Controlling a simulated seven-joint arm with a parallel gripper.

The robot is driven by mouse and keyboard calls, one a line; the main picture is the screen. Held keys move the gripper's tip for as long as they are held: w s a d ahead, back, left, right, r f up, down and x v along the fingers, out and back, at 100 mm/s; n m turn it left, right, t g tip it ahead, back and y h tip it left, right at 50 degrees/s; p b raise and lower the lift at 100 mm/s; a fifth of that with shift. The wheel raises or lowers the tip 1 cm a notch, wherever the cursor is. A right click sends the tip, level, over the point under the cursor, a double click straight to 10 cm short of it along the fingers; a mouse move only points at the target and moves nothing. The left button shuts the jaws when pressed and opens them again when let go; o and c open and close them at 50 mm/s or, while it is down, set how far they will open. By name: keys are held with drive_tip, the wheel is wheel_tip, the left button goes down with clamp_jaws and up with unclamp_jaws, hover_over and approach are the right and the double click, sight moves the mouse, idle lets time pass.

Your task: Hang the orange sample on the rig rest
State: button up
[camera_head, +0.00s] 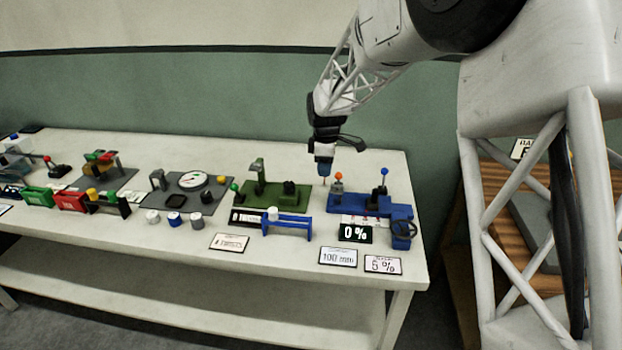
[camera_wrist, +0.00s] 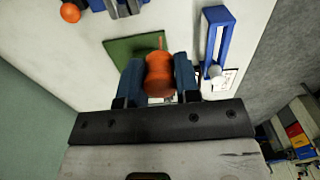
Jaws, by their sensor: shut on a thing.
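The orange sample (camera_wrist: 158,75) is a rounded orange body with a thin stem at its far end. My gripper (camera_wrist: 158,80) is shut on it, with a blue finger on each side. In the head view my gripper (camera_head: 324,172) points down above the gap between the green rig (camera_head: 262,203) and the blue rig (camera_head: 350,202); only a small orange tip shows below its fingers. The green rig has an upright post and a dark green block. The blue rig has an orange-topped post (camera_head: 338,183), a blue-topped lever and a handwheel. I cannot tell which part is the rig rest.
A blue frame with a white knob (camera_head: 287,237) stands before the green rig. A 0 % display (camera_head: 355,233) and cards lie along the front edge. A dial station (camera_head: 190,185) and small cylinders are to the left. Free white tabletop lies behind the rigs.

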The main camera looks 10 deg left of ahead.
drive_tip(key=w+d, duration=0.3)
drive_tip(key=w, duration=0.1)
drive_tip(key=shift+w+d+r, duration=0.2)
drive_tip(key=shift+w+d, duration=0.15)
drive_tip(key=shift+f, duration=0.2)
drive_tip(key=shift+f, duration=1.65)
drive_tip(key=shift+f, duration=0.85)
drive_tip(key=shift+f, duration=1.4)
drive_tip(key=shift+f, duration=0.35)
drive_tip(key=o, duration=1)
drive_tip(key=shift+c, duration=0.2)
drive_tip(key=shift+r, duration=0.1)
wheel_tip(320, 180, up, 8)
